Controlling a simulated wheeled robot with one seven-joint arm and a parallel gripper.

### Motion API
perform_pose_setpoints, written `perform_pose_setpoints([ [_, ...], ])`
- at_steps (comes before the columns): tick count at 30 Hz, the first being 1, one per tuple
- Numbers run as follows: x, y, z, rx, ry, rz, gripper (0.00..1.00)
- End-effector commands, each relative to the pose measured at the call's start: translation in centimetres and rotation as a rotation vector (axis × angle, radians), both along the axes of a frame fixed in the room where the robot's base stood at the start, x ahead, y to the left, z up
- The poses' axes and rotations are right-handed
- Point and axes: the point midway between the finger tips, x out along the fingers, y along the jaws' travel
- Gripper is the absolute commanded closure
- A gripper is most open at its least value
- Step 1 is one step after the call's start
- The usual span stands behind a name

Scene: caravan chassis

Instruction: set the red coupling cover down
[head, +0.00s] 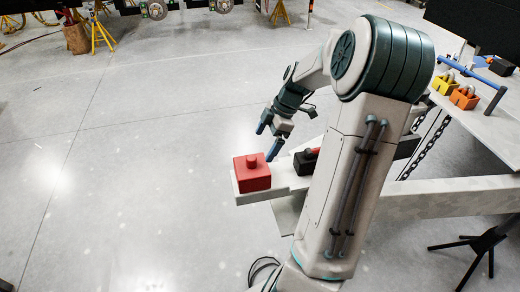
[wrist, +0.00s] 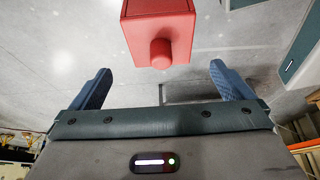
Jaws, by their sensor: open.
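The red coupling cover (head: 252,174) is a red box with a round knob on top. It sits upright on the end of a pale grey beam (head: 283,181) in the head view. In the wrist view the cover (wrist: 158,25) is beyond the fingertips, its knob towards my gripper. My gripper (head: 268,143) is open and empty, above and slightly right of the cover, apart from it. Both blue fingers of my gripper (wrist: 160,72) show in the wrist view with nothing between them.
A black and red part (head: 306,160) lies on the beam just right of the cover. A white table (head: 480,118) at the right bears yellow and orange blocks (head: 464,97). A chain (head: 424,146) hangs beside my arm.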

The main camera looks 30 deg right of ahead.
Motion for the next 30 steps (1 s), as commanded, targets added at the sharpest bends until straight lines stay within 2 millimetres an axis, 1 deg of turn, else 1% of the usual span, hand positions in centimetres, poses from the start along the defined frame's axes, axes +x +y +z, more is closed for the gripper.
perform_pose_setpoints([
  [2,-0.1,-0.2,0.6,0.0,0.002,-0.001,0.0],
  [5,-0.3,0.6,1.1,-0.016,0.025,-0.021,0.0],
  [8,-1.0,2.7,1.6,-0.057,0.084,-0.084,0.0],
  [11,-2.3,5.5,2.4,-0.125,0.155,-0.2,0.0],
  [12,-3.0,6.7,2.8,-0.154,0.179,-0.255,0.0],
  [15,-4.9,9.4,3.8,-0.216,0.221,-0.407,0.0],
  [20,-8.3,12.9,5.3,-0.277,0.237,-0.663,0.0],
  [21,-9.2,13.7,5.6,-0.284,0.235,-0.727,0.0],
  [24,-11.7,15.3,6.3,-0.279,0.225,-0.889,0.0],
  [27,-13.9,16.6,6.6,-0.249,0.215,-1.035,0.0],
  [30,-15.6,17.5,6.7,-0.212,0.213,-1.149,0.0],
])
